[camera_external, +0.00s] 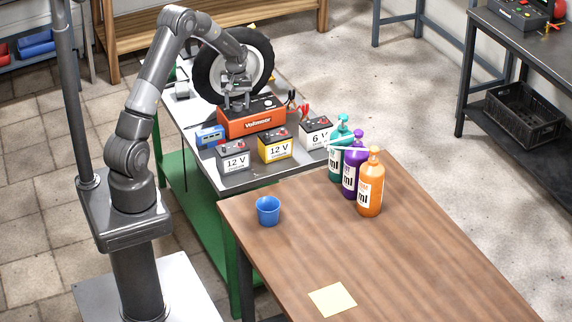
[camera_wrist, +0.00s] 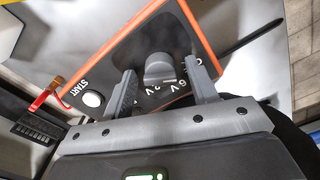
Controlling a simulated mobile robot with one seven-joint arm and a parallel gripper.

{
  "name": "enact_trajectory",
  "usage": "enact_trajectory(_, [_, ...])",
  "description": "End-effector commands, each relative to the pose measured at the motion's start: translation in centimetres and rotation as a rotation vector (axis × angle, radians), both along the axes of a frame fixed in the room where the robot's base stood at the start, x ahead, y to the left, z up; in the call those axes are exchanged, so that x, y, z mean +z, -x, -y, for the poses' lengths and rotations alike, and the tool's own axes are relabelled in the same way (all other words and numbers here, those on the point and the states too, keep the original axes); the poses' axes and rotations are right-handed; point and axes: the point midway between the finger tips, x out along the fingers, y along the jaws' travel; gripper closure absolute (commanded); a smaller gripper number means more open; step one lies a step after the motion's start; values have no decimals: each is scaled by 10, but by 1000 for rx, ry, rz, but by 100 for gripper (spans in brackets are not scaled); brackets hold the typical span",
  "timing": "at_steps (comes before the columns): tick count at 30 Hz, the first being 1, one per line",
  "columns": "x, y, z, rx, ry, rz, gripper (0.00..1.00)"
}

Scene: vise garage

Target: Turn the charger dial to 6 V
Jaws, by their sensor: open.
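The orange charger (camera_external: 250,123) marked "Voltmeer" stands on the workbench, and its dark top panel with an orange rim (camera_wrist: 199,29) fills much of the wrist view. A grey dial knob (camera_wrist: 160,68) sits on that panel, with partly hidden markings "V" and "O" around it. My gripper (camera_wrist: 162,90) is open, one finger on each side of the knob; I cannot tell whether either touches it. In the external view my gripper (camera_external: 237,104) is over the charger's top, hiding the dial. A white START button (camera_wrist: 92,99) lies left of the knob.
Batteries marked 12 V (camera_external: 233,156), 12 V (camera_external: 276,147) and 6 V (camera_external: 316,134) stand in front of the charger. A wheel (camera_external: 203,78) stands behind it. Red clamps (camera_external: 300,110) lie at its right. The wooden table holds bottles (camera_external: 370,190) and a blue cup (camera_external: 268,211).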

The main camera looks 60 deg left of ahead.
Motion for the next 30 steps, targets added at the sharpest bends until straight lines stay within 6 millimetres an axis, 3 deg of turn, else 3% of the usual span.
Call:
enact_trajectory(17, [1,0,0,0,-1,0,90])
enact_trajectory(30, [1,0,0,-100,-1,1,90])
